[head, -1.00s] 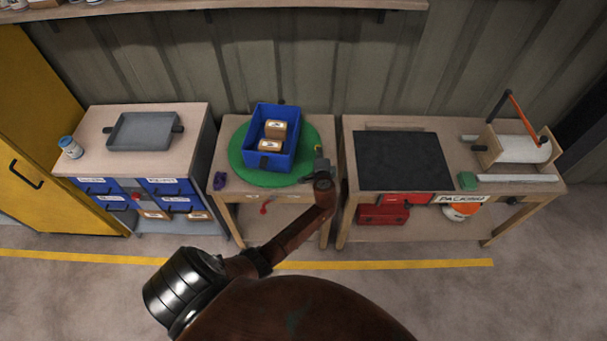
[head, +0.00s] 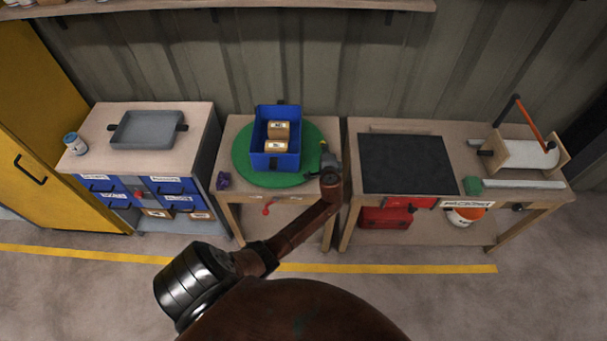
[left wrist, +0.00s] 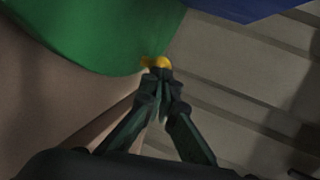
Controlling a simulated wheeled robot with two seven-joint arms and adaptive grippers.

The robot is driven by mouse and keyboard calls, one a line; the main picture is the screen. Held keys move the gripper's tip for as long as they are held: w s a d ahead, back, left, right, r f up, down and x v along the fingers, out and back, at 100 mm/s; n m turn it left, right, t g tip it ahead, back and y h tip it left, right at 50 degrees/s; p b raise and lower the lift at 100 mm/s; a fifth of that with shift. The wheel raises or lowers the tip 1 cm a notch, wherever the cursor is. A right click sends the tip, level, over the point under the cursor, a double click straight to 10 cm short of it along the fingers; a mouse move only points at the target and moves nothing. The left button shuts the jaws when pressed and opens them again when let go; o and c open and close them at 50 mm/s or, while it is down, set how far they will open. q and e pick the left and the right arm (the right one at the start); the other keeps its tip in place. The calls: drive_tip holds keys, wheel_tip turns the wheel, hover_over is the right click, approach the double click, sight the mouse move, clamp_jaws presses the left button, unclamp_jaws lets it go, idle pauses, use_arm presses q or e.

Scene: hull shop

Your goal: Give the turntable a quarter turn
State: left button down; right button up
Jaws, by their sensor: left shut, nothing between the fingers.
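The green turntable (head: 240,160) lies on the middle table and carries a blue bin (head: 255,150) with two brown boxes (head: 277,130) in it. A small yellow peg (head: 323,146) stands at the turntable's right edge; it also shows in the left wrist view (left wrist: 154,62). My left gripper (head: 328,158) is at that edge, shut and empty. In the left wrist view its fingertips (left wrist: 160,77) are right against the peg or just beside it; I cannot tell if they touch. My right gripper is not in view.
A purple object (head: 223,180) lies at the table's left front. A cabinet with a grey tray (head: 148,130) stands left. A bench with a black mat (head: 405,163) and a roll holder (head: 525,155) stands close on the right. A shelf runs above.

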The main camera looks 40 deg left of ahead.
use_arm(q)
drive_tip(key=shift+r, duration=0.1)
drive_tip(key=shift+s+d+r, duration=0.1)
drive_tip(key=shift+s+d, duration=0.05)
drive_tip(key=shift+d, duration=0.05)
drive_tip(key=p+v, duration=0.2)
drive_tip(key=shift+s+d+r, duration=0.15)
drive_tip(key=shift+s+d, duration=0.05)
drive_tip(key=p+v, duration=0.1)
drive_tip(key=v, duration=0.9)
drive_tip(key=shift+d, duration=0.65)
